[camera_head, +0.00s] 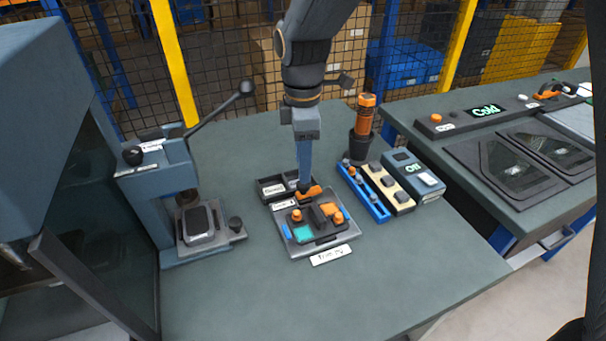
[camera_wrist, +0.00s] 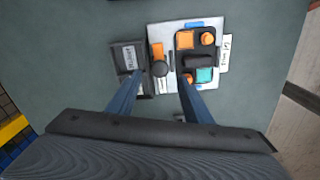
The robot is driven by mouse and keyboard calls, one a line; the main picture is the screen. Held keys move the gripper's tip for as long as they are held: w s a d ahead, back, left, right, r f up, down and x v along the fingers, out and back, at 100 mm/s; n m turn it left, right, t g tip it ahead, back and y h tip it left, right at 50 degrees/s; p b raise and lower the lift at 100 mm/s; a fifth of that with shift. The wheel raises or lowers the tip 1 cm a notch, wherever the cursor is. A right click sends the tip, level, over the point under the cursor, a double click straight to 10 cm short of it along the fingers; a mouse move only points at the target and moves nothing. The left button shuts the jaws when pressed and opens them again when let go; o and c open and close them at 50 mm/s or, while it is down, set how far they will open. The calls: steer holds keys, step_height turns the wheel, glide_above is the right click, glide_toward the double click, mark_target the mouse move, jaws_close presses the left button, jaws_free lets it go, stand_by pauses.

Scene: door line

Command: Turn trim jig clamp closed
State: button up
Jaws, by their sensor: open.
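The trim jig (camera_head: 328,242) is a light grey plate on the bench, with orange blocks, a teal piece and dark parts on it. It also shows in the wrist view (camera_wrist: 205,100). The clamp at its far edge has an orange handle (camera_head: 312,192) and a dark round knob. My gripper (camera_head: 304,184) points down over the clamp. Its open fingers (camera_wrist: 162,79) stand either side of the knob in the picture; I cannot tell whether they touch it.
Dark labelled bins (camera_head: 270,188) sit behind the jig. A blue rack (camera_head: 362,192), a beige tray (camera_head: 390,187) and a grey-blue box (camera_head: 418,177) stand to its right. A lever press (camera_head: 165,195) stands left. The front bench is clear.

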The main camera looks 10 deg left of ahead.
mark_target(309, 188)
steer(key=shift+f+p, duration=0.5)
steer(key=shift+f, duration=2)
steer(key=c, duration=1.1)
steer(key=shift+o, duration=0.2)
